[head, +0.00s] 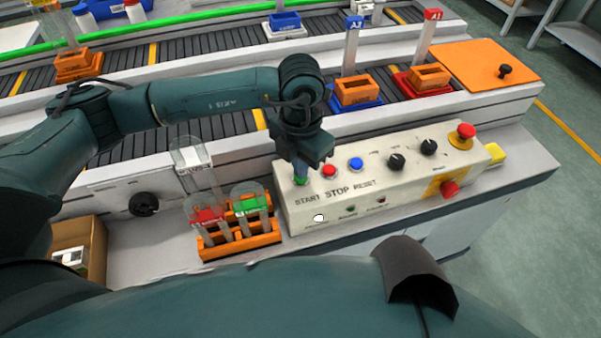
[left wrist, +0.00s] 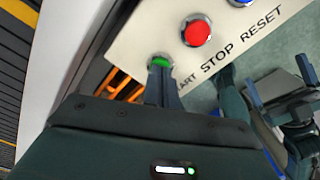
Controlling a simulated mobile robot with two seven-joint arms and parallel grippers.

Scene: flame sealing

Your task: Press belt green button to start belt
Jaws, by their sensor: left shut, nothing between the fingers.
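The green START button (left wrist: 160,61) shows in the left wrist view at the corner of the white control panel (head: 400,180). My left gripper (left wrist: 162,70) is shut and empty, with its fingertips right at the button, overlapping its near edge. In the head view my left gripper (head: 302,172) points down at the START end of the panel, and a bit of green shows under its tips. I cannot tell whether the button is pushed in. My right gripper (left wrist: 278,85) shows in the left wrist view, its fingers apart, away from the panel.
Beside START are a red STOP button (head: 330,171) and a blue RESET button (head: 355,164). A red emergency knob (head: 466,131) stands at the panel's far end. An orange tube rack (head: 240,243) stands just left of the panel. The conveyor belt (head: 215,126) runs behind.

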